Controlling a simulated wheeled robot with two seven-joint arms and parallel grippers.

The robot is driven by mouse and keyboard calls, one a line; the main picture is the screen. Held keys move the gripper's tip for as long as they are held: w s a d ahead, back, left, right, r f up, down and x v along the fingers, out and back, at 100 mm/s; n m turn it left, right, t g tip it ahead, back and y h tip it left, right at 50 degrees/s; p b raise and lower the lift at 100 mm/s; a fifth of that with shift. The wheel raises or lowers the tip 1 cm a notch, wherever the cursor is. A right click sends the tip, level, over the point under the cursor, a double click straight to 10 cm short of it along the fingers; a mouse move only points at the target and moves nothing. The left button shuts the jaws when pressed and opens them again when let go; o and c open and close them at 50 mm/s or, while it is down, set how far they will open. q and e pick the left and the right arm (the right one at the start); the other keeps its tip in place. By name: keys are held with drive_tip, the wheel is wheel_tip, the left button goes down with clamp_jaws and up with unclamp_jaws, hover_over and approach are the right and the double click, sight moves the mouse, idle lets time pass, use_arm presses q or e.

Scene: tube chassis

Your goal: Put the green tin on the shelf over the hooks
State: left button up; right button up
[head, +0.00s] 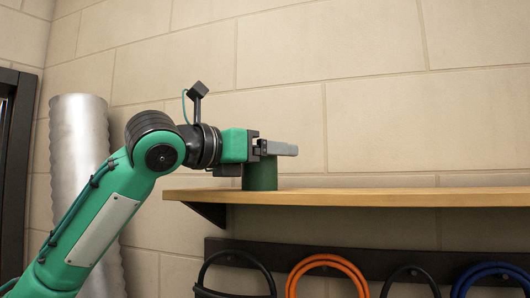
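The green tin (261,175) is upright at the left end of the wooden shelf (370,197), above the row of hooks. Its base appears to touch the shelf top. My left gripper (280,149) comes in level from the left at the tin's upper part. One grey finger shows side-on, reaching past the tin to the right, and hides the tin's top. The other finger is hidden, so I cannot tell whether the gripper grips the tin or stands open around it. My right gripper is not in view.
A dark hook rail (330,260) runs below the shelf, with black, orange and blue hose loops hanging there. The shelf is clear to the right of the tin. A silver duct (78,150) stands behind my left arm. A dark frame (15,165) is at far left.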

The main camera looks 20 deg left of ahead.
use_arm(q)
drive_tip(key=shift+s+a+b, duration=0.25)
drive_tip(key=shift+s+b, duration=0.2)
drive_tip(key=shift+b, duration=0.05)
drive_tip(key=b+v, duration=0.5)
drive_tip(key=v, duration=0.6)
drive_tip(key=shift+r, duration=0.1)
